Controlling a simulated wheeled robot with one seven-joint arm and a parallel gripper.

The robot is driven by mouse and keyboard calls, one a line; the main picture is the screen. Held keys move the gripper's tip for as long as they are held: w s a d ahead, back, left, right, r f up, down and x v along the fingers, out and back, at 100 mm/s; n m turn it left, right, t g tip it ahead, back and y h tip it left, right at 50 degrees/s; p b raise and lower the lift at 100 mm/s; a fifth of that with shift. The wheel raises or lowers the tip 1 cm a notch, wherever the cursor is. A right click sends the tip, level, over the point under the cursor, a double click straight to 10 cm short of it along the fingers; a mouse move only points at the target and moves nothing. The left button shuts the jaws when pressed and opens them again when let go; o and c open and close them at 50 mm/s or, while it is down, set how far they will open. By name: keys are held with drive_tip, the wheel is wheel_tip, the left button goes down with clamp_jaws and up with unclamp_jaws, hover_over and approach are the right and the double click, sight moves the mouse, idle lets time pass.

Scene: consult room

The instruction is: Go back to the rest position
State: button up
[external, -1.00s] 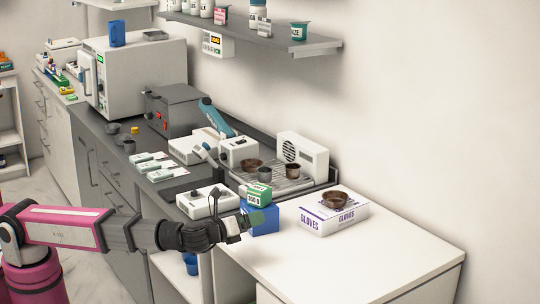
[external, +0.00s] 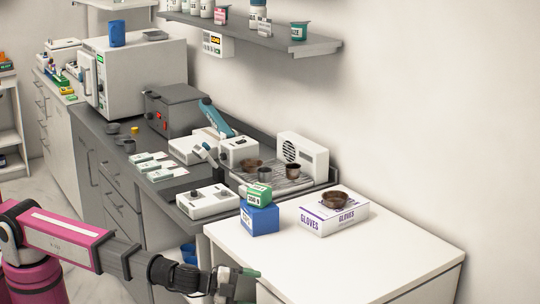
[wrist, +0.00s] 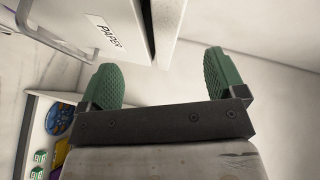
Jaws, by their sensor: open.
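My gripper (external: 238,282) is low in front of the white table, below its top edge, at the end of my pink and black arm. In the wrist view my gripper (wrist: 166,90) shows two green textured fingers spread wide apart with nothing between them. The green box (external: 259,194) sits on the blue box (external: 259,220) at the left end of the white table top (external: 350,260). My gripper is apart from both boxes.
A gloves box (external: 333,217) with a brown bowl (external: 335,200) on it stands right of the blue box. A white device (external: 207,201) is on the grey counter. The wrist view shows a panel labelled PAPER (wrist: 105,32) close to my fingers.

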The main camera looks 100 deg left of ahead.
drive_tip(key=s+a+f+n+g, duration=0.55)
drive_tip(key=s+f, duration=0.35)
drive_tip(key=f, duration=0.4)
drive_tip(key=s+a+f+n+g, duration=0.4)
drive_tip(key=s+a+f+g, duration=0.4)
drive_tip(key=f, duration=0.5)
drive_tip(key=s+f+n+g+h, duration=0.1)
drive_tip(key=s+f, duration=0.1)
drive_tip(key=s, duration=0.3)
drive_tip(key=s+d+f+n+g+h, duration=0.1)
drive_tip(key=s+f, duration=0.2)
drive_tip(key=s, duration=0.3)
drive_tip(key=shift+s+d+f+n+h, duration=0.25)
drive_tip(key=shift+n+h, duration=0.05)
drive_tip(key=shift+n, duration=0.05)
